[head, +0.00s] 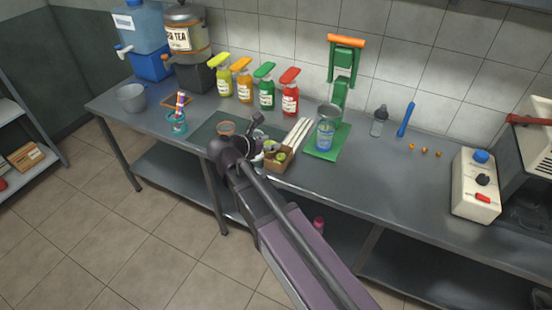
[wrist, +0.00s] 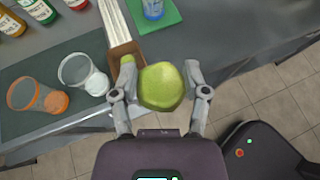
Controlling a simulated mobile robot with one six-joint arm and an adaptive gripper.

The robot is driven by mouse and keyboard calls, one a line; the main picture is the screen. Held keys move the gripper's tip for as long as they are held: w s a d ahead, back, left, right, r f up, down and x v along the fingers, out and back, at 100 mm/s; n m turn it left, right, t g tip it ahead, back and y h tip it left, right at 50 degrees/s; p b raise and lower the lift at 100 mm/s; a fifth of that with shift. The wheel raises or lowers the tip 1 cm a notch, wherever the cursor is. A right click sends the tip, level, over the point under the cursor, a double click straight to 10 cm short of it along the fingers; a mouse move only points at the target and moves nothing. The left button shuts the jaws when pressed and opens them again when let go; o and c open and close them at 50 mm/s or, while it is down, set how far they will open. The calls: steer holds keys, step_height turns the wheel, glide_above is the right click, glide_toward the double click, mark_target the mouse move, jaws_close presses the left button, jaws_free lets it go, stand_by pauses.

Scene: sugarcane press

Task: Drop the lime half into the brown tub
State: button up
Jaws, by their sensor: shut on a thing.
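The green lime half (wrist: 161,86) is held between the two fingertips of my gripper (wrist: 158,84) in the wrist view, with its rounded green side showing. The brown tub (wrist: 122,50) is just beyond the gripper, partly hidden by the left finger and the lime half. In the head view, the brown tub (head: 279,167) stands near the counter's front edge, with green pieces showing at its top. My arm partly blocks the view there, and whether one of those pieces is the held lime half I cannot tell.
A clear cup (wrist: 82,74) and an orange-tinted cup (wrist: 38,98) stand left of the tub on a dark green mat. Pale sticks (head: 297,131) lie behind the tub. A green press (head: 340,85) with a blue-labelled cup (head: 325,137) stands right. Several bottles line the wall.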

steer(key=shift+s+a, duration=0.1)
steer(key=shift+a, duration=0.1)
steer(key=shift+f, duration=0.2)
steer(key=w+d+f+b, duration=0.2)
steer(key=w+f+b, duration=0.3)
steer(key=w+b, duration=0.1)
steer(key=w+d+f+m+g+h+b, duration=0.1)
steer(key=w+f+b, duration=0.4)
steer(key=w, duration=0.4)
steer(key=shift+w+d+f+m+b, duration=0.15)
steer(key=shift+d+f+m+b, duration=0.2)
steer(key=shift+f, duration=0.3)
steer(key=shift+f, duration=0.1)
step_height(320, 180, down, 6)
steer(key=b, duration=0.6)
